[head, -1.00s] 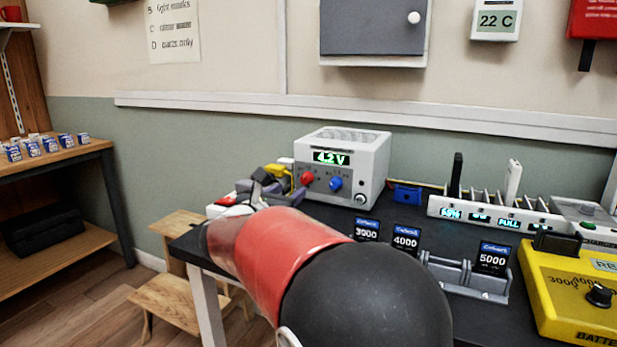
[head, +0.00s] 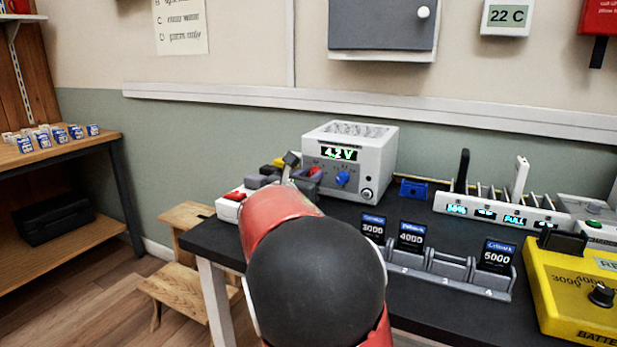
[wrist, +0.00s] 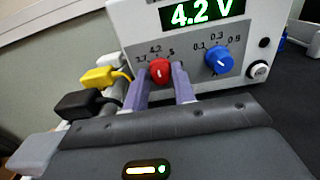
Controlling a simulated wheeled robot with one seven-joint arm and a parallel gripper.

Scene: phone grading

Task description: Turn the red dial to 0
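The red dial (wrist: 160,71) is on the front of a white power supply (wrist: 127,22), left of a blue dial (wrist: 218,60). Marks around the red dial include 4.2 at its top; no 0 mark is readable beside it. The green display (wrist: 207,12) reads 4.2 V. My gripper (wrist: 161,80) faces the panel with its two purple fingers on either side of the red dial. The fingers look apart, with slight gaps to the dial; contact is not clear. In the head view, the red dial (head: 315,172) is partly hidden by my gripper (head: 299,172).
Yellow (wrist: 100,77) and black (wrist: 82,103) plugs stick out left of the red dial, close to my left finger. A battery rack (head: 450,278), a charger (head: 500,212) and a yellow battery tester (head: 570,300) stand to the right on the dark table.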

